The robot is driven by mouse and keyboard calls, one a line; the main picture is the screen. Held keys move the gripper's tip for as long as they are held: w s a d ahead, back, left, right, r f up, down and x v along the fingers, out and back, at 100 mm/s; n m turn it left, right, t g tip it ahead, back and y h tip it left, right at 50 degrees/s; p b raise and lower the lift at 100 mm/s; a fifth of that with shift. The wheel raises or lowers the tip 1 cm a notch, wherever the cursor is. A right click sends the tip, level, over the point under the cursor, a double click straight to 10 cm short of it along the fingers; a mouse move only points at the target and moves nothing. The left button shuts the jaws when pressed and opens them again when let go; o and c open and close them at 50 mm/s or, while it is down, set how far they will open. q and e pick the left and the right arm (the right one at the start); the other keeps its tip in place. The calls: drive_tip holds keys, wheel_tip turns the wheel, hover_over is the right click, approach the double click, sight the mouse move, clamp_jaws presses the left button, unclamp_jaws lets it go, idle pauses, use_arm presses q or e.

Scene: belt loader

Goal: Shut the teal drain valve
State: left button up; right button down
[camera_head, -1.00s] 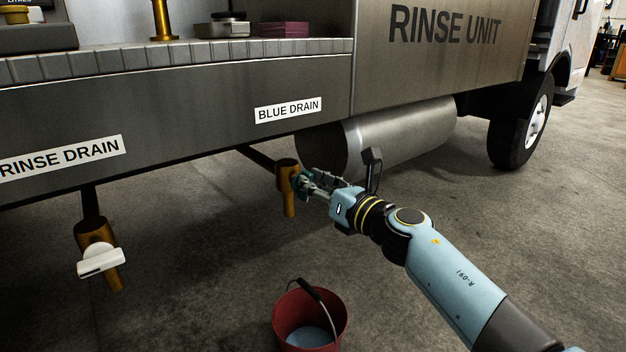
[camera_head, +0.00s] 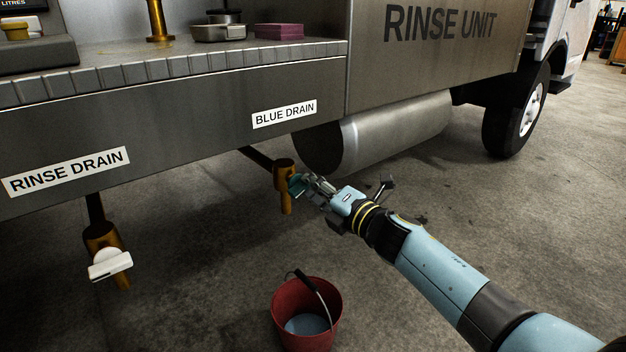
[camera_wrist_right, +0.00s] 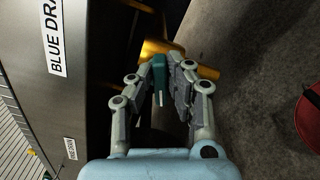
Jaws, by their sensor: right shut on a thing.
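The teal drain valve handle (camera_head: 297,184) sits on a brass valve body (camera_head: 285,187) under the BLUE DRAIN label (camera_head: 284,114). My right gripper (camera_head: 308,184) is shut on the teal handle. In the right wrist view the teal handle (camera_wrist_right: 159,78) lies between the fingers of the right gripper (camera_wrist_right: 166,85), with the brass body (camera_wrist_right: 158,48) just beyond. The fingers hide part of the handle. My left gripper is not in view.
A red bucket (camera_head: 333,315) with liquid in it stands on the floor below. A second brass valve with a white handle (camera_head: 109,265) hangs under the RINSE DRAIN label (camera_head: 66,171). A metal tank (camera_head: 395,135) is behind my gripper. The floor at right is clear.

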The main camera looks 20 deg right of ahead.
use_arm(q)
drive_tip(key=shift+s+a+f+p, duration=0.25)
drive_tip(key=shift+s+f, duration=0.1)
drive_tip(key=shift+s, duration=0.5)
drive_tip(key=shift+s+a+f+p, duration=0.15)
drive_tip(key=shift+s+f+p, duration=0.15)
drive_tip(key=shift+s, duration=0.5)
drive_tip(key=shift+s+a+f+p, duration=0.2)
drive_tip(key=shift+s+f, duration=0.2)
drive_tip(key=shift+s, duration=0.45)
use_arm(e)
drive_tip(key=shift+f+m, duration=0.2)
drive_tip(key=shift+m, duration=1)
drive_tip(key=shift+f+m, duration=0.15)
drive_tip(key=shift+m, duration=1.05)
drive_tip(key=c, duration=1.3)
unclamp_jaws()
drive_tip(key=shift+d, duration=0.1)
drive_tip(key=v, duration=1.2)
